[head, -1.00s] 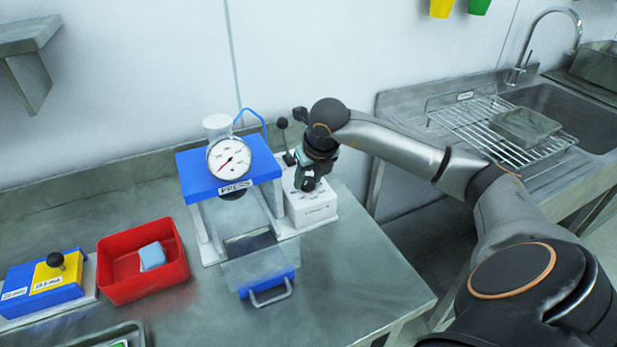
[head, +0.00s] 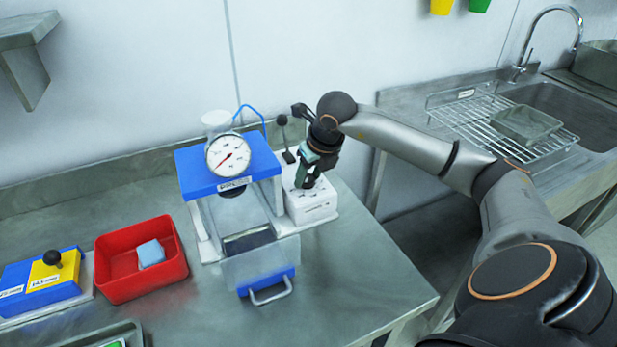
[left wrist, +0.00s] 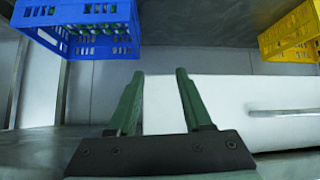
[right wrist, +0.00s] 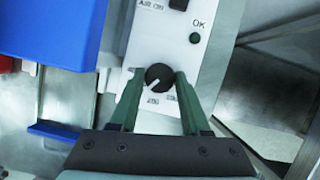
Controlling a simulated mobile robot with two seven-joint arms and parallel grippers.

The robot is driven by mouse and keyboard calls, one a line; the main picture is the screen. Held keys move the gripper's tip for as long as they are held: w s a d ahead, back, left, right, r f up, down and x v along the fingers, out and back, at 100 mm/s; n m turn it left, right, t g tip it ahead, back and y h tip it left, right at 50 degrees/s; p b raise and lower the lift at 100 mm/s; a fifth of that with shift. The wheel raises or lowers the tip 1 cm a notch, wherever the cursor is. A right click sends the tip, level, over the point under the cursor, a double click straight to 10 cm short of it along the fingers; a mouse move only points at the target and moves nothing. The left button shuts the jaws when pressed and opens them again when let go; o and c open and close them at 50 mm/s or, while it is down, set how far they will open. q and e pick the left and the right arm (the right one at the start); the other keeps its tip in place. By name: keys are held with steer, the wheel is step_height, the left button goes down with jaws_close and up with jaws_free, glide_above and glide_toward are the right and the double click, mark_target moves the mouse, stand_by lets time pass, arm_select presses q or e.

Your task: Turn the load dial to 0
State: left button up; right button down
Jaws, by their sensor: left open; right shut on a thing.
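The load dial (right wrist: 159,72) is a round black knob on a white control box (right wrist: 206,20) in the right wrist view. Its white pointer line points to the lower left in that view, near small labels too blurred to read. My right gripper (right wrist: 160,84) is shut on the dial, one finger on each side. In the head view my right gripper (head: 308,180) is over the control box (head: 315,207) and hides the dial. My left gripper (left wrist: 159,74) is open and empty in the left wrist view.
A blue-topped press (head: 206,175) with a round gauge (head: 228,155) stands just left of the control box. A black lever (head: 284,135) rises behind. A red bin (head: 125,285) with a blue block (head: 151,253) is farther left. Bare bench (head: 370,270) lies to the right.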

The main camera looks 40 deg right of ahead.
steer(key=n+y+b, duration=0.1)
steer(key=n, duration=0.1)
steer(key=shift+d+n, duration=0.15)
steer(key=shift+n, duration=0.15)
steer(key=n+y, duration=0.1)
steer(key=n, duration=0.1)
steer(key=shift+n, duration=0.4)
steer(key=n, duration=0.2)
steer(key=n+g+y, duration=0.1)
steer(key=n, duration=0.1)
steer(key=shift+w+d+r+y, duration=0.1)
steer(key=shift+w+y, duration=0.05)
steer(key=shift+y, duration=0.15)
steer(key=n+g+y+p, duration=0.1)
steer(key=n, duration=0.4)
steer(key=shift+w+d, duration=0.1)
steer(key=n+g, duration=0.1)
steer(key=n, duration=0.1)
steer(key=n+g, duration=0.1)
steer(key=n, duration=0.1)
steer(key=shift+w+n+y, duration=0.1)
steer(key=shift+n+y, duration=0.2)
steer(key=n+g, duration=0.2)
steer(key=n, duration=0.3)
steer(key=shift+w+n+b, duration=0.1)
steer(key=shift+n+b, duration=0.25)
steer(key=shift+n, duration=0.05)
steer(key=shift+h, duration=0.4)
